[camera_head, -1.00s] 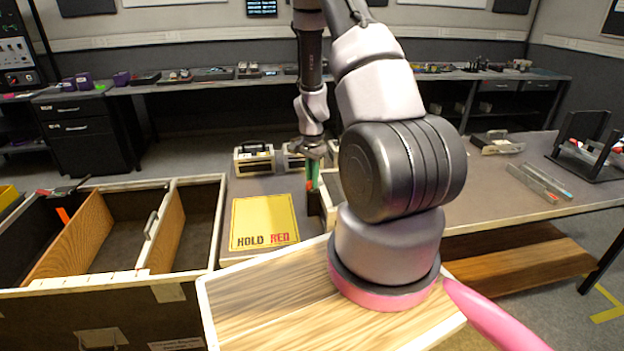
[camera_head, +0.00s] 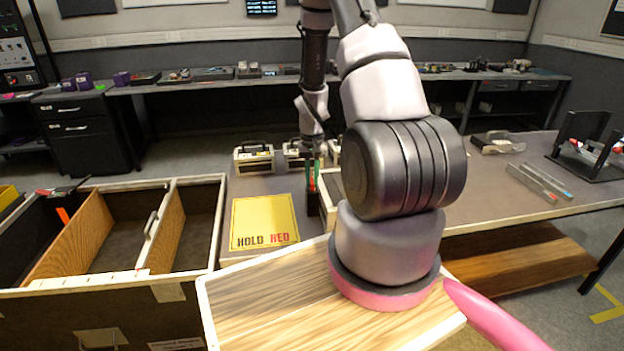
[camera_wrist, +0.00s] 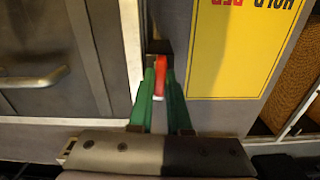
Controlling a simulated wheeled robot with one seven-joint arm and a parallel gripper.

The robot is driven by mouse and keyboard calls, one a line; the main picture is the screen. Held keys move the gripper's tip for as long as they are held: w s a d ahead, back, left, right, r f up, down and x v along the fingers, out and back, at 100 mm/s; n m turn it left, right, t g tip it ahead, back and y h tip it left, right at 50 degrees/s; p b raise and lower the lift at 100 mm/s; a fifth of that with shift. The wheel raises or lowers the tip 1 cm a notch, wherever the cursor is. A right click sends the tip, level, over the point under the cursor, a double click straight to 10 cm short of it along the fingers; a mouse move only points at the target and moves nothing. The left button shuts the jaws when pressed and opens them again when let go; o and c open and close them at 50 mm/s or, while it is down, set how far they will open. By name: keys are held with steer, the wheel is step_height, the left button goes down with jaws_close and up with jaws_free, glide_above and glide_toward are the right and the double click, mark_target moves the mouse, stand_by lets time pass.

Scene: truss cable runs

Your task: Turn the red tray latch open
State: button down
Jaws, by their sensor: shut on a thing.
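The red tray latch (camera_wrist: 160,80) is a small upright red lever beside a pale frame edge in the wrist view. My gripper (camera_wrist: 161,92) has green fingers, one on each side of the latch, and is shut on it. In the head view my gripper (camera_head: 313,178) points down just right of the yellow sign, with a bit of red between its green fingers. The latch's base and pivot are partly hidden by the fingers and in shadow.
A yellow "HOLD RED" sign (camera_head: 264,222) lies flat left of my gripper. A metal handle (camera_wrist: 34,78) sits on a dark panel left of the latch. A divided open box (camera_head: 100,278) stands at left. Small cases (camera_head: 254,158) stand behind.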

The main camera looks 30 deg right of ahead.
mark_target(312, 180)
steer(key=shift+n, duration=0.6)
steer(key=c, duration=0.9)
jaws_free()
steer(key=shift+o, duration=0.2)
step_height(312, 180, up, 11)
